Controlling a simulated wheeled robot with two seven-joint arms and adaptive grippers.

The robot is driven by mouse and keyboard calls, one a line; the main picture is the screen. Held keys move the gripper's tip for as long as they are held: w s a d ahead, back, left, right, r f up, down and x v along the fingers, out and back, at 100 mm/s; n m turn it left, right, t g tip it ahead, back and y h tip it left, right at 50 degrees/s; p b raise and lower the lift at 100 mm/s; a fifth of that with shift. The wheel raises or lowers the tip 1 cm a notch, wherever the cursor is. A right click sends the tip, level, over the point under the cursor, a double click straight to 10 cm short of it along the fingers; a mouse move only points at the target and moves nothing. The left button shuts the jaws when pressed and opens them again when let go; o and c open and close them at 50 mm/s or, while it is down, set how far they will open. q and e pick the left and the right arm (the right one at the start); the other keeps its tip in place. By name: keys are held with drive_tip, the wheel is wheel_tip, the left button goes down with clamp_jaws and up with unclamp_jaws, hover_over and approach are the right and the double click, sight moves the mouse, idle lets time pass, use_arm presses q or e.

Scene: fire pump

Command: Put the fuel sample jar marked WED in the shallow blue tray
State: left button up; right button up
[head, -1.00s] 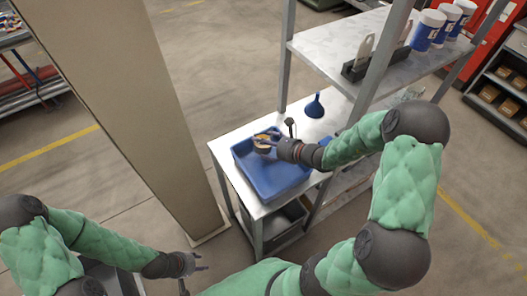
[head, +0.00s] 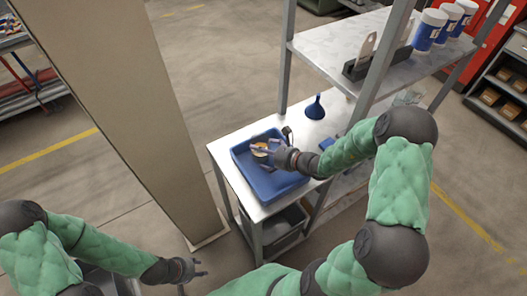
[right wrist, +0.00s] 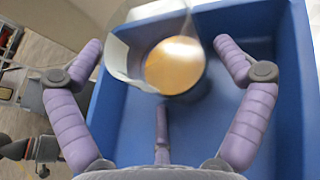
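A clear jar with amber contents (right wrist: 174,66) is in the shallow blue tray (head: 241,167), within the tray's walls; whether it rests on the floor cannot be told. It also shows in the head view (head: 260,150). A pale label is on its left side in the right wrist view, with unreadable writing. My right gripper (right wrist: 158,48) is over the tray, its purple fingers spread on both sides of the jar with visible gaps. It also shows in the head view (head: 264,150). My left gripper (head: 202,268) is open and empty at the lower left, away from the table.
The tray stands on a white table (head: 228,145) with a blue funnel (head: 315,108) behind it. A shelf (head: 335,42) with several white-and-blue tubs (head: 428,30) rises at the right. A beige pillar (head: 130,110) stands left of the table. A grey bin (head: 282,228) is below.

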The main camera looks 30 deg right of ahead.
drive_tip(key=shift+r, duration=0.2)
drive_tip(key=p+v, duration=0.3)
drive_tip(key=v, duration=0.9)
drive_tip(key=shift+d+f, duration=0.1)
drive_tip(key=shift+f, duration=0.05)
drive_tip(key=shift+p, duration=0.3)
